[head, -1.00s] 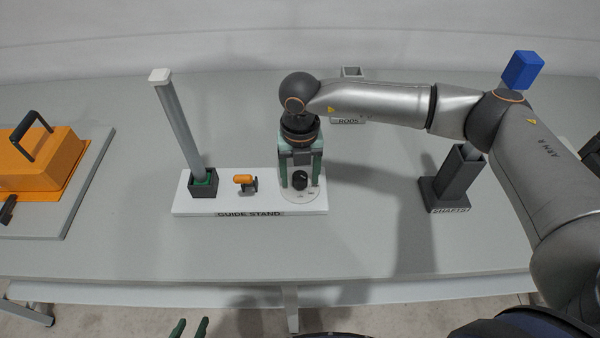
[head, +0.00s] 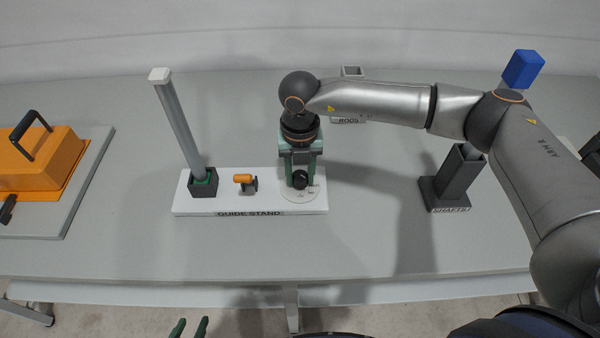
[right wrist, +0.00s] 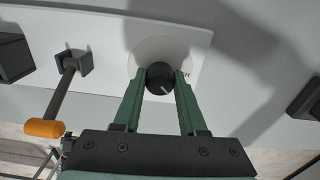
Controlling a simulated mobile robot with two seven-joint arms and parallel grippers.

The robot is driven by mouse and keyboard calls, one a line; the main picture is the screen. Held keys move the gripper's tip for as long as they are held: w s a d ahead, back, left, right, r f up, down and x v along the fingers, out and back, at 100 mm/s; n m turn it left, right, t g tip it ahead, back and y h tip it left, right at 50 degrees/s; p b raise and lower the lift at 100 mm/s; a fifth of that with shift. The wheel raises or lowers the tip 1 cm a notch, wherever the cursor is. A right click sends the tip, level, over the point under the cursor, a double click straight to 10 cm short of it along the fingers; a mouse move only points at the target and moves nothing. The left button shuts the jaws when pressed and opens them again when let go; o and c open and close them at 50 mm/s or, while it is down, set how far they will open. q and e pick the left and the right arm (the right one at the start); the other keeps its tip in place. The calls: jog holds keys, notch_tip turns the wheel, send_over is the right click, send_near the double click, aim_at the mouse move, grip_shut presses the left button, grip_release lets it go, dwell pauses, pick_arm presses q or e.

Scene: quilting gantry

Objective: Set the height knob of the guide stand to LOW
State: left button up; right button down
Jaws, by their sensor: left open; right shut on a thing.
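The guide stand (head: 220,208) is a white base on the table with a grey post (head: 178,125) upright in a dark socket at its left. The black height knob (head: 300,180) sits on a pale round dial at its right end. My right gripper (head: 300,178) reaches down over the dial. In the right wrist view its green fingers (right wrist: 160,80) are shut on the knob (right wrist: 159,82), whose white pointer line points down and to the right. The dial's lettering is too small to read. My left gripper (head: 188,328) is open and empty at the bottom edge.
An orange-handled lever (head: 244,180) stands between post and knob. The shafts holder (head: 455,180) stands at the right under my right arm, and the rods holder (head: 352,72) behind. An orange case (head: 40,165) is at the left. The table front is clear.

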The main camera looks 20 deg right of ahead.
aim_at(300, 175)
jog(key=m+b, duration=0.1)
jog(key=m, duration=0.4)
jog(key=m+b, duration=0.1)
jog(key=m, duration=0.3)
jog(key=shift+m, duration=0.4)
dwell(0.5)
jog(key=shift+c, duration=2.3)
grip_release()
notch_tip(300, 175, up, 13)
jog(key=b, duration=0.1)
jog(key=shift+f, duration=0.2)
jog(key=shift+s+f, duration=0.1)
